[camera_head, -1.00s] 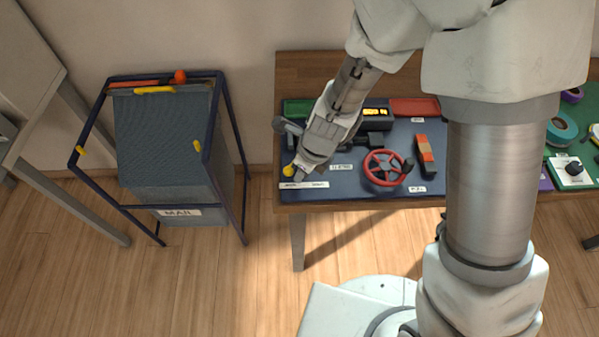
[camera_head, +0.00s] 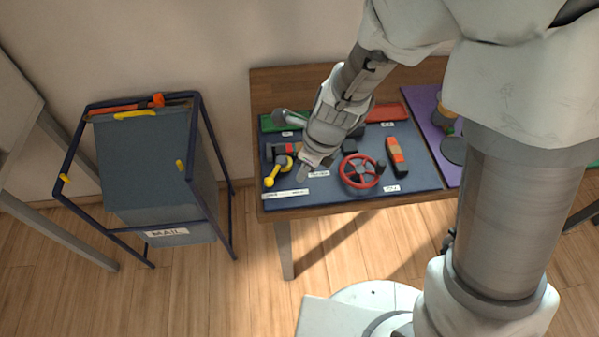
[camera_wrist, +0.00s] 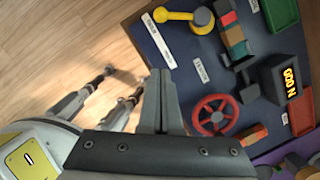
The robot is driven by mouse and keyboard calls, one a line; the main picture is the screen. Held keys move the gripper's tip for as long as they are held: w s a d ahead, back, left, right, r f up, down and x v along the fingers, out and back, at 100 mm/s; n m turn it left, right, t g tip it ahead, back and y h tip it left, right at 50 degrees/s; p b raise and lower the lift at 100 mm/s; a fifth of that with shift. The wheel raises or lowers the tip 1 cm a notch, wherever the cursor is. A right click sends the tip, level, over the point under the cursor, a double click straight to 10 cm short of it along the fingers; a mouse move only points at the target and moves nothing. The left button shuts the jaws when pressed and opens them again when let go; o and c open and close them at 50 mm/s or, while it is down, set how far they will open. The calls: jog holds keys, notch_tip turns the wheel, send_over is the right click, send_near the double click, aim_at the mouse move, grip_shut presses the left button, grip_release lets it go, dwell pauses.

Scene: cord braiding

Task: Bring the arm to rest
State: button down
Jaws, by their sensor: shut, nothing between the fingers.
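My gripper (camera_head: 303,172) is shut and empty. In the head view it points down over the left part of the blue mat (camera_head: 425,178), between a yellow-handled part and a red wheel (camera_head: 347,172). In the wrist view the closed fingers (camera_wrist: 161,85) reach toward the edge of the mat, with the red wheel (camera_wrist: 200,118) to their right. Whether the fingertips touch anything below cannot be told. My arm comes down from the upper right of the head view.
A yellow lever (camera_head: 270,181), an orange-and-red block (camera_head: 397,156), and green and red trays (camera_head: 392,113) are on the mat. A purple mat (camera_head: 424,108) adjoins it. A mail bin (camera_head: 150,165) stands left of the table, with open floor between.

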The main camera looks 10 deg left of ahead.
jog(key=shift+d+r, duration=0.1)
jog(key=shift+r, duration=0.2)
jog(key=d+r+n+t, duration=0.2)
jog(key=d+r+n, duration=0.85)
jog(key=r, duration=0.35)
jog(key=s+d+r+n+t+h, duration=0.2)
jog(key=s+d+r+n, duration=0.6)
jog(key=s+d+n, duration=0.1)
jog(key=shift+d+r+n+t+h, duration=0.35)
jog(key=shift+d+n, duration=0.5)
jog(key=shift+d, duration=0.4)
jog(key=shift+a, duration=0.1)
